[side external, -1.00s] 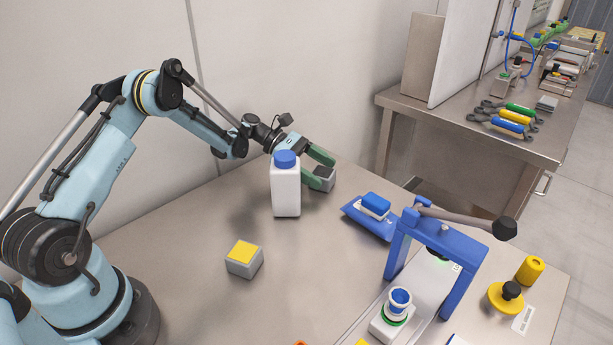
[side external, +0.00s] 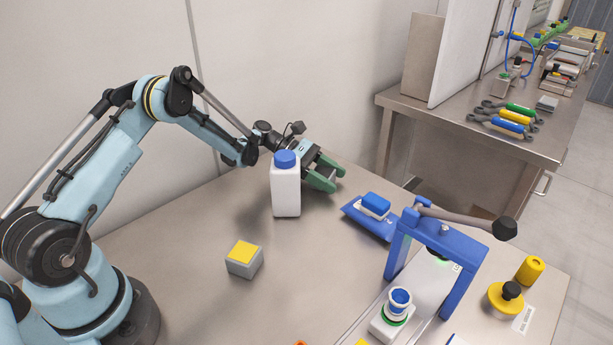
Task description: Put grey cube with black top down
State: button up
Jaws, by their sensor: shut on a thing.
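My gripper (side external: 328,176) has green fingers and is at the back of the table, just right of and behind the white bottle. It is shut on the grey cube (side external: 324,171), of which only a small part shows between the fingers. The near finger covers most of the cube, and I cannot make out its black top. I cannot tell whether it touches the table.
A white bottle with a blue cap (side external: 286,190) stands close in front of my gripper. A grey cube with a yellow top (side external: 244,260) is front left. The table's middle is clear.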

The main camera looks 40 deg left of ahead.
notch_tip(320, 180, up, 12)
notch_tip(320, 180, up, 9)
jog(key=n+t+y, duration=0.2)
jog(key=n+t, duration=0.2)
send_over(330, 174)
jog(key=s, duration=0.2)
jog(key=s+r+n+t+y, duration=0.4)
jog(key=s+r+n+y, duration=0.2)
jog(key=s+r, duration=0.45)
jog(key=s+d+f+m+g+h, duration=0.2)
jog(key=d+f+m+g+h, duration=0.15)
jog(key=d+f, duration=0.35)
jog(key=s+d+f+m+g+h, duration=0.2)
jog(key=d+f+m+h, duration=0.15)
jog(key=d, duration=0.55)
jog(key=s+d+f+m+g+h, duration=0.2)
jog(key=s+d+f+m+g, duration=0.5)
jog(key=s+d, duration=0.4)
jog(key=shift+w+a+f, duration=1.15)
jog(key=shift+w+f, duration=0.4)
jog(key=shift+f, duration=0.3)
jog(key=shift+w+a+f, duration=1.15)
jog(key=shift+w+f, duration=0.35)
jog(key=shift+f, duration=0.35)
jog(key=shift+w+a+f, duration=1.15)
jog(key=shift+w+f, duration=0.4)
jog(key=shift+f, duration=0.3)
jog(key=o, duration=1.2)
jog(key=shift+c, duration=0.2)
